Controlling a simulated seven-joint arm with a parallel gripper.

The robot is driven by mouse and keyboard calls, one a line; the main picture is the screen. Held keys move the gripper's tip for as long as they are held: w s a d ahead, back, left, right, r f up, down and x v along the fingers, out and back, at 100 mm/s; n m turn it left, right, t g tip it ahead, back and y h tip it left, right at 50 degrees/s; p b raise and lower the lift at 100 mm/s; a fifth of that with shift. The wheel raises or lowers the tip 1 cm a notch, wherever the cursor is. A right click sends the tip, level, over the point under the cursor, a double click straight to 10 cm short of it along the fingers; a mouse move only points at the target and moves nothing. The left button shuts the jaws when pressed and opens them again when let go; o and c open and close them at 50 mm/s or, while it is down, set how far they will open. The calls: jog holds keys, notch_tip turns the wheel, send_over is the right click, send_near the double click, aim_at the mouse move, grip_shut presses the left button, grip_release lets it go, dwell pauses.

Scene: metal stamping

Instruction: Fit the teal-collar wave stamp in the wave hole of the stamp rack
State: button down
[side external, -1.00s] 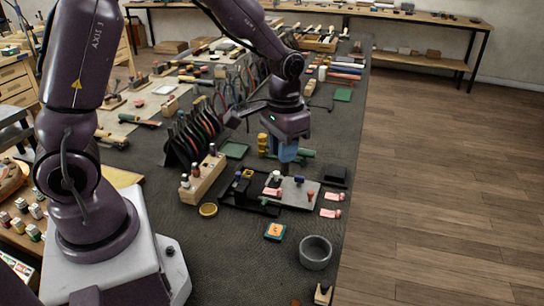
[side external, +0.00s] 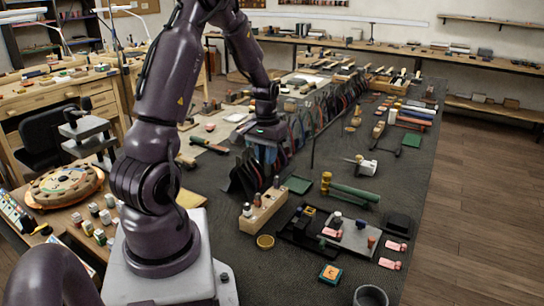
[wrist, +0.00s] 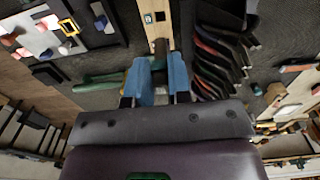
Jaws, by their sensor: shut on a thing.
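My gripper (side external: 266,155) has blue fingers and hangs behind the wooden stamp rack, beside the row of upright dark tools. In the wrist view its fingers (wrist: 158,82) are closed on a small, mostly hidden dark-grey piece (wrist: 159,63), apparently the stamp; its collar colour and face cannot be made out. The pale wooden stamp rack (side external: 266,212) stands on the dark mat with a few small stamps upright in it. The rack also shows ahead of the fingers in the wrist view (wrist: 156,30). I cannot tell which hole is the wave hole.
Upright dark tools (wrist: 215,50) stand close to the gripper. A green cylinder (side external: 352,192) lies right of the rack, near a black tray (side external: 294,228) and a grey plate (side external: 352,240). A yellow round tin (side external: 265,242) sits in front of the rack.

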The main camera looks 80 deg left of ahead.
aim_at(267, 173)
jog(key=shift+f, duration=2.9)
jog(key=shift+f, duration=2.4)
jog(key=c, duration=1)
grip_release()
jog(key=shift+o, duration=0.2)
jog(key=shift+r, duration=0.1)
notch_tip(267, 173, up, 13)
jog(key=shift+f, duration=0.1)
